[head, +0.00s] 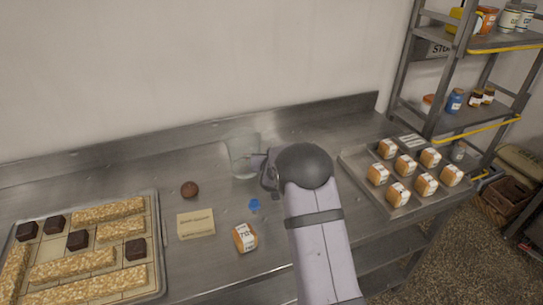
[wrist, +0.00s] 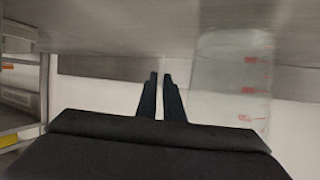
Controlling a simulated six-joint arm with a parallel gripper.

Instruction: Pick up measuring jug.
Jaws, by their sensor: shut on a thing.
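The measuring jug (head: 243,150) is clear, pale glass or plastic and stands at the back of the steel counter near the wall. In the wrist view the jug (wrist: 232,75) is at the right, with red markings on its side. My gripper (head: 260,163) is at the jug's right side in the head view, its jaws shut on it. In the wrist view the gripper's fingers (wrist: 162,82) are close together beside the jug's body. The part between the fingers is too thin and dark to make out.
A brown ball (head: 189,189), a tan card (head: 196,224), a blue scrap (head: 254,205) and a small labelled loaf (head: 244,237) lie nearby. A bar tray (head: 157,262) is left; a tray of wrapped loaves (head: 351,164) and a shelf rack (head: 396,75) are right.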

